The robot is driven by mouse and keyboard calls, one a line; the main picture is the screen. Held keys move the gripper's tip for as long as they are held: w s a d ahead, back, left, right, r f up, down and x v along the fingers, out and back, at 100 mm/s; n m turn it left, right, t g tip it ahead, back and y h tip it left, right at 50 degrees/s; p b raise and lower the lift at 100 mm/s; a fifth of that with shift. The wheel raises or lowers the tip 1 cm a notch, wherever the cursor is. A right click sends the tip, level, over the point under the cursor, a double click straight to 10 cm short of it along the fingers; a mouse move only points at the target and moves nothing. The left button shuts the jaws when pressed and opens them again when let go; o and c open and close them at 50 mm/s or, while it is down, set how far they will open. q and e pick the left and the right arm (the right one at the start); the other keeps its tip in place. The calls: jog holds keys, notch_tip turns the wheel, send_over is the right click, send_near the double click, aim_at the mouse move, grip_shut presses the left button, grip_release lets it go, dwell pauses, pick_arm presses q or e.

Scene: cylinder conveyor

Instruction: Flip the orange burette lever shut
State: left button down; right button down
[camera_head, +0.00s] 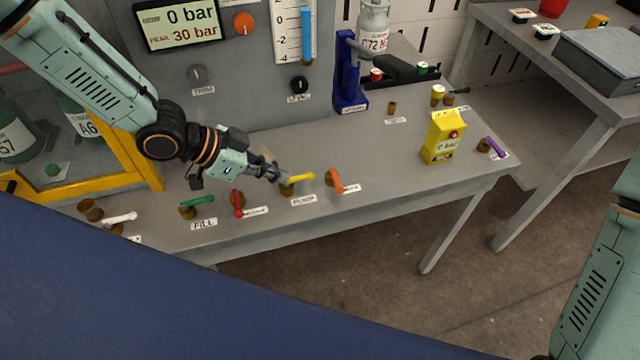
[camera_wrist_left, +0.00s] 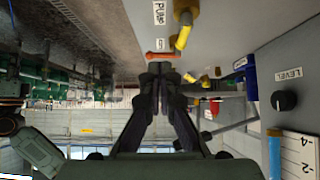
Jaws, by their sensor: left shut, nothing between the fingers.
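The orange burette lever (camera_head: 336,181) stands on a brass valve near the front edge of the bench, right of the yellow lever, with a white label beside it. It slants down to the right in the head view. In the left wrist view the orange lever (camera_wrist_left: 162,56) lies just beyond the fingertips. My left gripper (camera_head: 279,173) is shut and empty, beside the yellow lever and left of the orange one. It also shows in the left wrist view (camera_wrist_left: 158,68), fingers together. I cannot tell whether it touches a lever. My right gripper is out of view.
The yellow lever (camera_head: 301,177), labelled pump, is close to my left gripper. Red (camera_head: 238,204), green (camera_head: 198,200) and white (camera_head: 121,218) levers stand further left. A yellow box (camera_head: 440,140) and a purple lever (camera_head: 496,147) are to the right. Bench between is clear.

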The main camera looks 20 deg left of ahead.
aim_at(336, 180)
pick_arm(q)
jog(key=b+x, duration=0.3)
jog(key=x, duration=0.4)
jog(key=shift+w+d+f, duration=0.15)
jog(key=shift+w+d, duration=0.25)
jog(key=shift+d, duration=0.2)
jog(key=shift+w+d+f, duration=0.1)
jog(key=shift+w+d, duration=0.3)
jog(key=shift+d, duration=0.2)
jog(key=shift+w+d+f+b, duration=0.1)
jog(key=shift+w+d+b, duration=0.25)
jog(key=shift+d, duration=0.1)
jog(key=shift+w+d, duration=0.1)
jog(key=shift+d, duration=0.05)
